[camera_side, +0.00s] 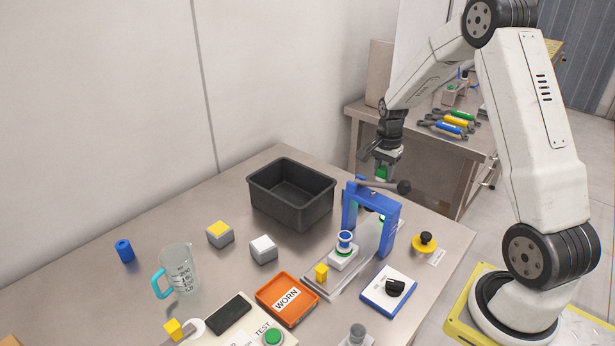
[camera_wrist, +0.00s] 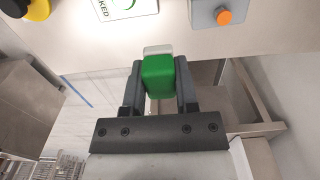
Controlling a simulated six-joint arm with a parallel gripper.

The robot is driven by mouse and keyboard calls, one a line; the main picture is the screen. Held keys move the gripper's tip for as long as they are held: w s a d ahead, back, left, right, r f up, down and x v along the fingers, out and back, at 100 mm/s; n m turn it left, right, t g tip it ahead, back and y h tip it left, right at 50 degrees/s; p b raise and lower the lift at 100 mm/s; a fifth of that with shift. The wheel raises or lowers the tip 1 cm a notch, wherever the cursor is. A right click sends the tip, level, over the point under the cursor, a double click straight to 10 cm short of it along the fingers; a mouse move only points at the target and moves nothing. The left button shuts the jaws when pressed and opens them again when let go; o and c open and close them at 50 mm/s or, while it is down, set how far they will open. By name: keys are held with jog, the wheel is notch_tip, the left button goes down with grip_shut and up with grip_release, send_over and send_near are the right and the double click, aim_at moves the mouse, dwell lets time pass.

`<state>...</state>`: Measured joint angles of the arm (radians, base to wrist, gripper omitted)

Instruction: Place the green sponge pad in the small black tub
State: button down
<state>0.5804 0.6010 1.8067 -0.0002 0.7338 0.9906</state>
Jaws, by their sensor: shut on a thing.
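The green sponge pad (camera_wrist: 158,77) is between the two fingers of my gripper (camera_wrist: 160,85) in the wrist view, with a pale layer at its far end. In the side view my gripper (camera_side: 383,163) is shut on it, and a bit of the pad's green (camera_side: 381,173) shows below the fingers. The gripper is above the far right part of the table, close to the blue arch. The black tub (camera_side: 274,207) stands upright at the back of the table, left of the gripper and apart from it. Its visible inside looks empty.
An orange WORN tray (camera_side: 265,302), a measuring jug (camera_side: 177,270), small blocks (camera_side: 263,252) and a blue cylinder (camera_side: 124,251) stand nearer. Bare table lies left of the tub.

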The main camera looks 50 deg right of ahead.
jog(key=w+a, duration=0.7)
jog(key=w, duration=0.3)
send_over(299, 201)
jog(key=s+a, duration=0.3)
jog(key=shift+w+d+f, duration=0.15)
jog(key=shift+f, duration=1.4)
jog(key=shift+w+d+f, duration=0.1)
jog(key=shift+f, duration=1.4)
jog(key=shift+f, duration=0.1)
jog(key=shift+f, duration=1.75)
jog(key=shift+f, duration=0.15)
jog(key=shift+c, duration=1.9)
grip_release()
